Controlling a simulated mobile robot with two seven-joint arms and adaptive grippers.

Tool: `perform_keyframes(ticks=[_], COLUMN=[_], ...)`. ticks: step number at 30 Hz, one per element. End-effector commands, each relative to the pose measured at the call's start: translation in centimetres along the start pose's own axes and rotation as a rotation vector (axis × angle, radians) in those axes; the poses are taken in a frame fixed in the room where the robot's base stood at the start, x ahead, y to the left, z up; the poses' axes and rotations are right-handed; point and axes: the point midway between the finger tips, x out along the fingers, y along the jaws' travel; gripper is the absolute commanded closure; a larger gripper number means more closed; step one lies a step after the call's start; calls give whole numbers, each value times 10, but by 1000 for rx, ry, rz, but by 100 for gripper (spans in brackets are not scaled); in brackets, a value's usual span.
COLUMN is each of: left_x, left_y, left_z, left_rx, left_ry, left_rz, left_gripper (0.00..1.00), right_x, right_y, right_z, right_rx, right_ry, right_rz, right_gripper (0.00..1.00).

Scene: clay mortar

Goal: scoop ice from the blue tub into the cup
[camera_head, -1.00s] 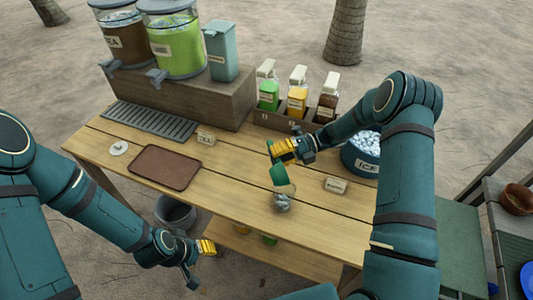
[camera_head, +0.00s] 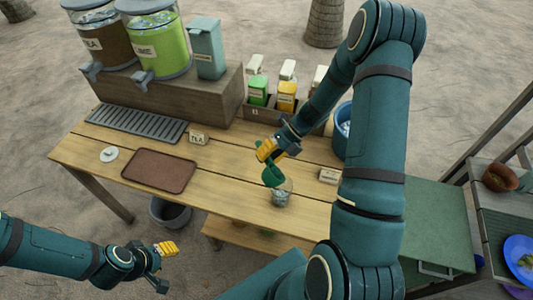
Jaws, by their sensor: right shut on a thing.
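My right gripper (camera_head: 268,150) is shut on a green scoop (camera_head: 272,175). The scoop hangs tilted at the upper left of the clear cup (camera_head: 284,192) and overlaps its rim in the head view; whether they touch, I cannot tell. The cup stands upright on the wooden table, with greyish ice pieces low inside. The blue ice tub (camera_head: 340,143) is at the table's back right, mostly hidden behind my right arm. My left gripper (camera_head: 164,262) is low, in front of the table and away from the cup; its opening is unclear.
A brown tray (camera_head: 160,171) and a small label block (camera_head: 198,138) lie left on the table (camera_head: 225,186). Another block (camera_head: 329,176) is right of the cup. Bottles (camera_head: 287,96) stand in a wooden box behind. Drink dispensers (camera_head: 155,45) stand back left. A bucket (camera_head: 171,213) is below.

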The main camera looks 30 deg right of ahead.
Motion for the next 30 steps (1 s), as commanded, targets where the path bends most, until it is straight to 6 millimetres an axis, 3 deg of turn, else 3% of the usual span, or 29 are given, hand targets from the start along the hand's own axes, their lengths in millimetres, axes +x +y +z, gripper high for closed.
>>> perform_keyframes(ticks=[9, 21, 30], left_x=[-35, -83, -76], left_y=[12, 29, 26], left_z=[-4, -11, -10], left_rx=[1, 4, 3], left_ry=[0, -4, -4], left_rz=[6, 12, 12], left_gripper=[53, 53, 53], right_x=[3, 0, -2], right_y=[9, 15, 16], right_z=[0, 0, 0], right_rx=[-2, -1, 2], right_ry=[5, 3, 3], right_rz=[-359, -654, -785], right_gripper=[100, 100, 100])
